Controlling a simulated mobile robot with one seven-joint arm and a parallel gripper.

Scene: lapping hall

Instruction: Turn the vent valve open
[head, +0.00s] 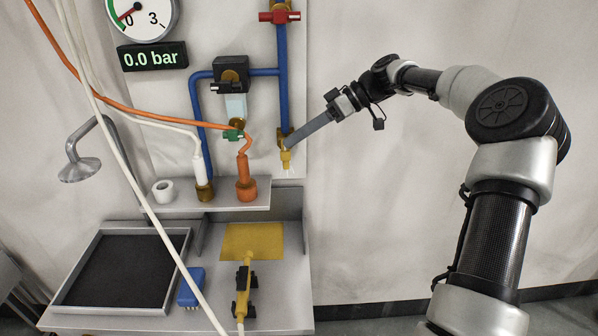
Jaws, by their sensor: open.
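The valve at my fingertips sits at the lower end of the right blue pipe, with a yellow part (286,157) hanging below it. No label tells me whether it is the vent valve. My gripper (291,142) reaches in from the right, its long grey fingers sloping down to this valve. The fingers overlap in this view, so the gap and any contact are hidden. Other valves show a red handle (279,17) at the top of the pipe and a green handle (233,134) below the black-capped unit (231,72).
A pressure display (152,57) reads 0.0 bar under a round gauge (142,17). Orange and white hoses cross the left side. A shelf (220,200) holds fittings and a white roll. Below are a dark tray (94,281), blue brush (190,287) and yellow tool (243,283).

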